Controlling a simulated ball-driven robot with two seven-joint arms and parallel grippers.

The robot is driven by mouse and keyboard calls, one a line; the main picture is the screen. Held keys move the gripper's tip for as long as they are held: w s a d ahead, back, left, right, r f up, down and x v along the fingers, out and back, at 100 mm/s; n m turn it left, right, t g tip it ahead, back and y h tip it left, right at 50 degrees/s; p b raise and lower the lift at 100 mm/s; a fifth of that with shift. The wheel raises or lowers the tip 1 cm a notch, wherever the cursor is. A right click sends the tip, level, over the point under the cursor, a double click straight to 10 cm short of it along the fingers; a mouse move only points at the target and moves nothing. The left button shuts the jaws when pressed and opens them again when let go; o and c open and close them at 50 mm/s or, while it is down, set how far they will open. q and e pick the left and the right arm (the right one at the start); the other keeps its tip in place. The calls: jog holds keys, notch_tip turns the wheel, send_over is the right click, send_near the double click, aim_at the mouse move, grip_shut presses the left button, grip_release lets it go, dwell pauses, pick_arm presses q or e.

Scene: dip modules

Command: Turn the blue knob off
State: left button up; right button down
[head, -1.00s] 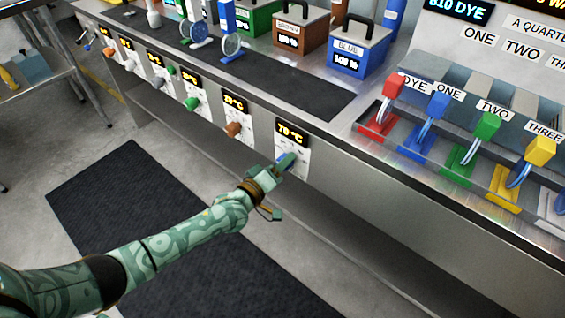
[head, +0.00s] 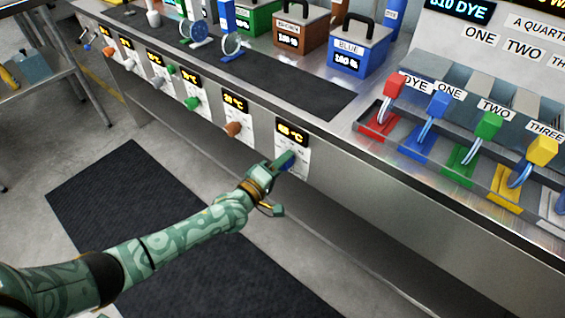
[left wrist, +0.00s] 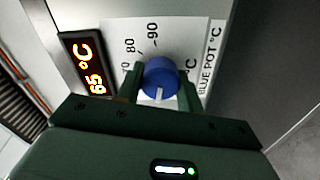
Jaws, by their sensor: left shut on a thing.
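The blue knob (left wrist: 160,76) sits on a white dial plate (left wrist: 176,40) labelled "BLUE POT °C" in the left wrist view. My left gripper (left wrist: 158,92) has a finger on each side of the knob and is shut on it. The white mark on the knob points toward the bottom of the wrist picture. The orange display (left wrist: 88,64) beside it reads 65 °C. In the head view, my left gripper (head: 287,160) reaches the dial at the right end of the counter front and largely hides the knob. My right gripper is not in view.
A blue box (head: 358,50) stands on top. Coloured levers (head: 437,104) are to the right. A dark mat (head: 130,205) lies on the floor.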

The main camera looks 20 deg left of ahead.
pick_arm(q)
jog(key=shift+f, duration=0.1)
jog(key=o, duration=1)
jog(key=p+v, duration=0.4)
jog(key=v, duration=1.2)
jog(key=shift+s+p, duration=0.2)
jog(key=shift+p, duration=0.1)
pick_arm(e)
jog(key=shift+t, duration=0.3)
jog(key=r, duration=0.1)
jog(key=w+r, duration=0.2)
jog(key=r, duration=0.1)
